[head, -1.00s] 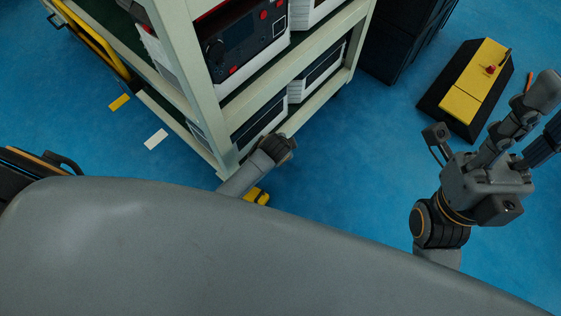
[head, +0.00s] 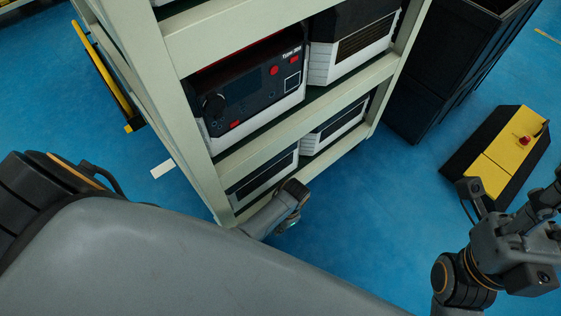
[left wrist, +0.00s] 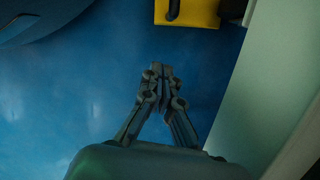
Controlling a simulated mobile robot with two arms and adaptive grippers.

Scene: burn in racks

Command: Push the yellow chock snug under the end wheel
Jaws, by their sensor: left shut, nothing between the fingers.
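The yellow chock (left wrist: 187,12) shows at the top edge of the left wrist view, with a dark slot in it and cut off by the frame. A dark part, perhaps the wheel, is beside it on the right, too little shown to tell. My left gripper (left wrist: 160,70) is shut and empty, its fingertips pointing at the chock with blue floor between. In the head view my left arm's end (head: 289,197) is low against the rack's near corner; its fingertips and the chock are hidden there. My right arm (head: 505,245) is at the right edge, its fingertips unclear.
The pale green rack (head: 205,150) holds several instruments; its pale upright (left wrist: 268,95) runs along the right of the wrist view. A black bin (head: 425,105) and a yellow-and-black unit (head: 500,150) stand right. Blue floor between is clear.

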